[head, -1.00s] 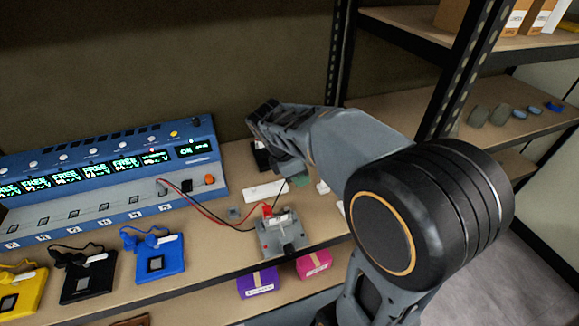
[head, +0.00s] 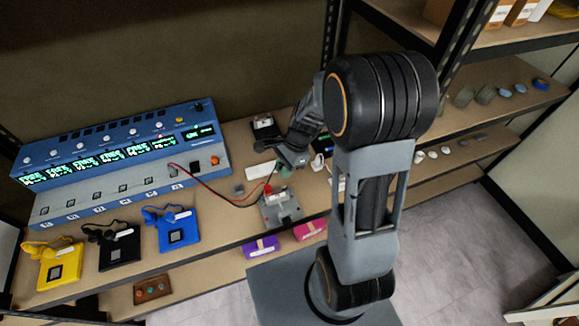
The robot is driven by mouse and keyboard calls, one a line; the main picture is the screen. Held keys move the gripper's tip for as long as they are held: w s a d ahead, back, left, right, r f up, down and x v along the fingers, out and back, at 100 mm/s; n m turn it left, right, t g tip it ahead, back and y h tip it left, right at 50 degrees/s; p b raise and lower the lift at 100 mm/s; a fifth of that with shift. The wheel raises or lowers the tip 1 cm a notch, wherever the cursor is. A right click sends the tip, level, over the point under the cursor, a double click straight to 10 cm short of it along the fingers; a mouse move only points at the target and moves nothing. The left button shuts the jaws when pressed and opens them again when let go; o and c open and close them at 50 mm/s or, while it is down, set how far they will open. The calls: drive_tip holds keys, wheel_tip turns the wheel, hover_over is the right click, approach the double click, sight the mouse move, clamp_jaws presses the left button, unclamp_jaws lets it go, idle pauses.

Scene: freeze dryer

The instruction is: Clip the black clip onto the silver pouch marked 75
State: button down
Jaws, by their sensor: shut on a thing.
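My gripper (head: 292,158) is over the bench, to the right of the blue charging unit, above and behind a grey fixture. It is shut on the black clip, which is mostly hidden by the jaws; a thin black lead runs up to it. The grey metal fixture (head: 284,210) stands near the bench's front edge. A small silver piece (head: 278,197) on it may be the pouch, but no 75 can be read. A red clip (head: 268,189) sits at the fixture's back left, on the end of a red lead. The black clip is apart from the fixture.
The blue charging unit (head: 125,160) with green displays fills the left of the bench. Yellow (head: 58,272), black (head: 118,252) and blue (head: 180,235) packs lie before it. A white strip (head: 259,171) lies behind the fixture. Purple (head: 262,247) and pink (head: 310,229) boxes are below.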

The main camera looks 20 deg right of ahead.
sight(280, 190)
drive_tip(key=shift+w+d+m+t, duration=0.1)
drive_tip(key=shift+w+m+t, duration=0.2)
drive_tip(key=shift+m, duration=0.6)
drive_tip(key=shift+f, duration=0.15)
drive_tip(key=shift+f, duration=0.1)
wheel_tip(280, 190, down, 7)
drive_tip(key=b, duration=0.7)
drive_tip(key=shift+r+p, duration=0.75)
drive_tip(key=shift+r, duration=0.05)
drive_tip(key=shift+p, duration=0.5)
idle(0.8)
drive_tip(key=shift+f+b, duration=0.9)
drive_tip(key=shift+f, duration=0.35)
idle(0.3)
